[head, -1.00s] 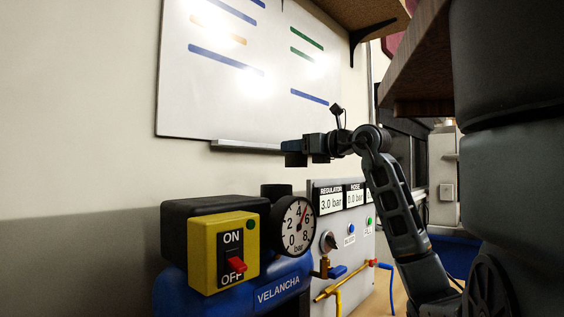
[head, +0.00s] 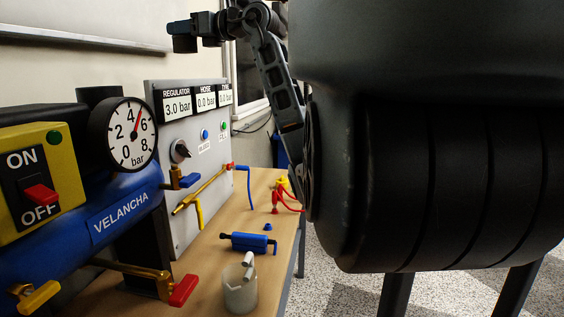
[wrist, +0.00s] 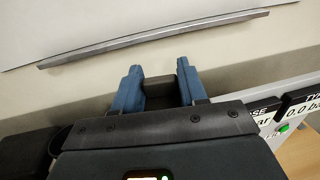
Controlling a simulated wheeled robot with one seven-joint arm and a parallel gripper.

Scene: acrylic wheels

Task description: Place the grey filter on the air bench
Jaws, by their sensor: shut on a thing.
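My gripper (head: 184,38) is raised in front of the wall, above and behind the gauge panel in the head view. In the wrist view its two blue fingers (wrist: 157,88) are shut on a dark grey block, which I take to be the grey filter (wrist: 158,87). Only a small part of the filter shows between the fingers. In the head view the filter cannot be made out from the gripper. The air bench (head: 205,270) is a wooden-topped table at lower left, well below the gripper, carrying a blue compressor (head: 110,220) and a grey regulator panel (head: 215,150).
On the bench stand a pale cup (head: 239,292), a blue cylinder (head: 249,242), and red and yellow fittings (head: 277,200). A yellow pipe (head: 200,190) and a red-handled valve (head: 183,290) stick out over the top. Speckled floor (head: 340,290) lies at right. My own dark body blocks the right side.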

